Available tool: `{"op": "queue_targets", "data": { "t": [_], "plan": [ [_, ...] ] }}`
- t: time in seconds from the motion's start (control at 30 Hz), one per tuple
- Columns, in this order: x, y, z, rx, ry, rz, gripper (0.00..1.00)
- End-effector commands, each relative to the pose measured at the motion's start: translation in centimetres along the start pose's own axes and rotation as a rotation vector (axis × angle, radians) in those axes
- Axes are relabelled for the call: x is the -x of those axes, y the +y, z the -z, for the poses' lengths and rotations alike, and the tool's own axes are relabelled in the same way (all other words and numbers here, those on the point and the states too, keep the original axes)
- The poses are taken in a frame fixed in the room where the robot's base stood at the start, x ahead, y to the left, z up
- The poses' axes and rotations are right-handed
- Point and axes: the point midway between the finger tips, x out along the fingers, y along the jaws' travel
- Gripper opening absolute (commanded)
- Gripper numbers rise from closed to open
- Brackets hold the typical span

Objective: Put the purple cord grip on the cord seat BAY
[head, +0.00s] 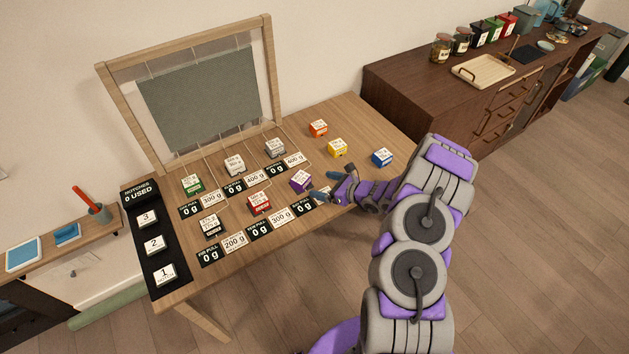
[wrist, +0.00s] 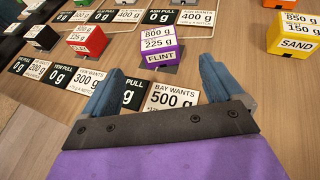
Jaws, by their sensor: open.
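The purple cord grip (head: 300,181) is a small block with a white top on the wooden table, near the front edge. In the wrist view the purple block (wrist: 158,55) reads 800 g, 225 g and FLINT. It appears to sit on a dark grey pad, the likely cord seat BAY (wrist: 166,71), behind the BAY WANTS 500 g sign (wrist: 174,98). My gripper (head: 325,184) is just right of the block. In the wrist view my gripper (wrist: 163,80) is open and empty, its blue fingers apart, with the block beyond the fingertips. I cannot tell whether the block is fully seated.
A red block (head: 259,203) stands left of the purple one, among number signs. Orange, yellow (head: 337,147) and blue (head: 382,157) blocks stand on the table's right part. A framed grey panel (head: 205,98) with cords rises at the back. A black notch strip (head: 153,245) lies at left.

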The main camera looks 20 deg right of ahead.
Motion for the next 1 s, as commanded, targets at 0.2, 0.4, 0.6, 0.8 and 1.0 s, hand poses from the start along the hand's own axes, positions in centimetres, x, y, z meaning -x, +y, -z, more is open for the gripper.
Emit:
{"op": "queue_targets", "data": {
  "t": [0.2,0.4,0.6,0.8,1.0],
  "plan": [
    [1.2,0.0,-0.1,0.002,-0.001,-0.001,0.94],
    [0.9,1.8,-3.7,0.081,-0.030,-0.065,0.94],
    [1.2,8.6,-12.9,0.323,-0.099,-0.271,0.94],
    [3.9,16.7,-19.6,0.591,-0.141,-0.494,0.94],
    [8.2,24.2,-23.1,0.863,-0.148,-0.707,0.94]
  ]
}}
